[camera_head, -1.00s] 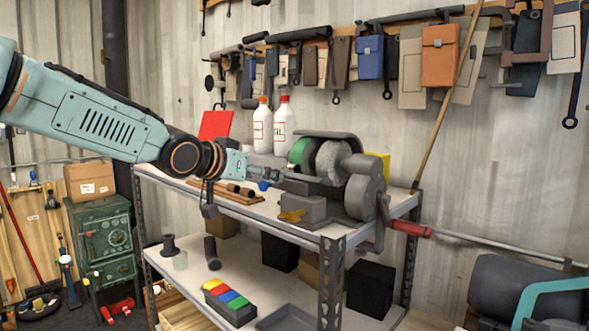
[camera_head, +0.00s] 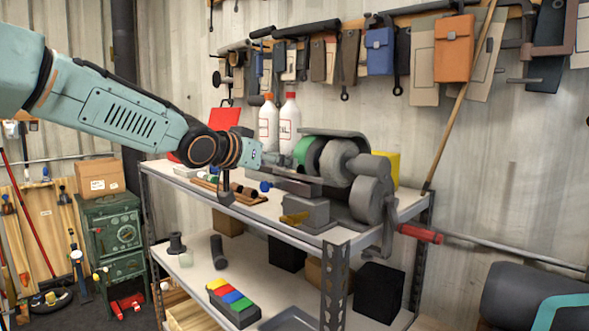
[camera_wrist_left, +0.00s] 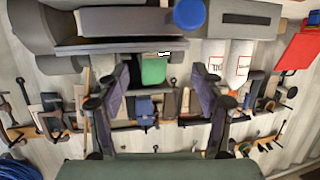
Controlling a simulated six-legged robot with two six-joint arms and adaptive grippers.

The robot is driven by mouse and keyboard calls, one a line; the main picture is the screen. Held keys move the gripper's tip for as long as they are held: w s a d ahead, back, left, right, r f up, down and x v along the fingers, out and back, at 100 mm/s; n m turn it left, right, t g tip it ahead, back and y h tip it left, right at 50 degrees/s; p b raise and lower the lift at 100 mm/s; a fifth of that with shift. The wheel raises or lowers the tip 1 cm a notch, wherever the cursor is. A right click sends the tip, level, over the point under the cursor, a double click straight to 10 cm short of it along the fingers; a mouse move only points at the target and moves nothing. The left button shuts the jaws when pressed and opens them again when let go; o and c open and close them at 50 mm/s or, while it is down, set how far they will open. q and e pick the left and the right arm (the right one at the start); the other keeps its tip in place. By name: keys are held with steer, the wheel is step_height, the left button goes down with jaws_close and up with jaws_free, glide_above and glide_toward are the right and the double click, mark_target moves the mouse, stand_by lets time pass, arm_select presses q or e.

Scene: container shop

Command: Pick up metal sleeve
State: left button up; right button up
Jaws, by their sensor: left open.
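No part is clearly marked as the metal sleeve. A dark grey cylinder (camera_head: 218,252) on the lower shelf and small dark cylinders (camera_head: 248,193) on a wooden board (camera_head: 212,187) on the upper shelf could each be it; I cannot tell which. My left gripper (camera_head: 280,160) is above the upper shelf, left of the grinding machine, apart from these cylinders. In the left wrist view its two fingers (camera_wrist_left: 160,80) are spread with nothing held between them. That view is upside down and shows the machine and wall tools beyond. My right gripper is not seen.
The grinding machine (camera_head: 345,165) with a green wheel stands on the upper shelf (camera_head: 180,180). Two white bottles (camera_head: 289,122) stand behind my gripper. A blue ball (camera_head: 265,186) is beneath it. The lower shelf holds a tray of coloured blocks (camera_head: 234,302).

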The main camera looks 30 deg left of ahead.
arm_select(q)
steer(key=w+d+p, duration=0.1)
steer(key=w+d, duration=0.2)
steer(key=shift+w+a+f, duration=1.05)
steer(key=shift+w+a, duration=0.2)
steer(key=shift+a+f, duration=0.1)
steer(key=shift+a, duration=0.2)
steer(key=shift+s+d+r, duration=0.2)
steer(key=shift+s, duration=0.05)
steer(key=shift+c, duration=0.2)
steer(key=shift+s+d+r, duration=0.2)
steer(key=shift+d+r, duration=0.05)
steer(key=shift+d, duration=0.15)
steer(key=shift+c, duration=0.8)
steer(key=shift+d+r, duration=0.15)
steer(key=shift+d, duration=0.35)
steer(key=c, duration=0.3)
steer(key=shift+a+f, duration=0.25)
steer(key=shift+a, duration=0.35)
steer(key=c, duration=0.5)
steer(key=shift+c, duration=0.5)
steer(key=shift+d+r, duration=0.15)
steer(key=shift+d, duration=0.15)
steer(key=shift+c, duration=1.2)
jaws_close()
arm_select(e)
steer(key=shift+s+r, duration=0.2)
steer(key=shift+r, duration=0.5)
